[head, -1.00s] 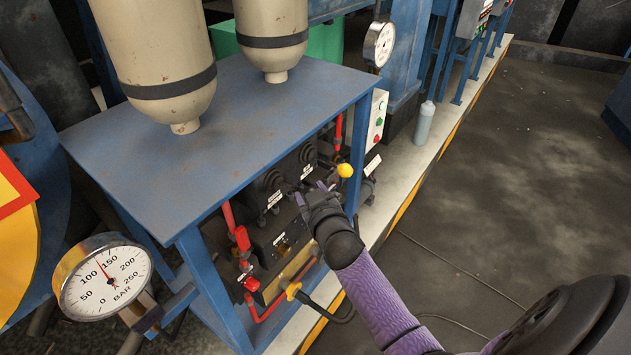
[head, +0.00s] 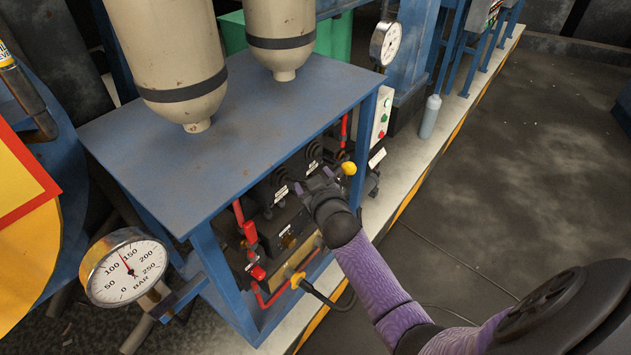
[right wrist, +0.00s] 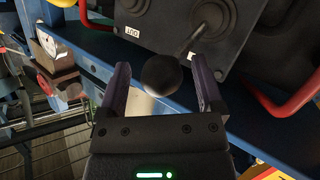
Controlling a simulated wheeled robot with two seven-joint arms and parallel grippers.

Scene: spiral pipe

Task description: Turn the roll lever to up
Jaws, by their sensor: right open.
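In the right wrist view a lever with a black ball knob (right wrist: 162,75) rises from a black rubber boot (right wrist: 210,18) on a dark panel. A small white label (right wrist: 132,33) beside it appears upside down and I cannot read it surely. My right gripper (right wrist: 160,66) is open, with one finger on each side of the knob, and gaps show between knob and fingers. In the head view my right gripper (head: 314,181) is in front of the valve panel under the blue table, and it hides that knob. My left gripper is not in view.
The blue tabletop (head: 225,125) overhangs the panel, with its front leg (head: 222,285) to the left. A yellow knob (head: 348,168) is close right of my gripper. Red pipes (head: 248,228) and a pressure gauge (head: 128,270) are at left.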

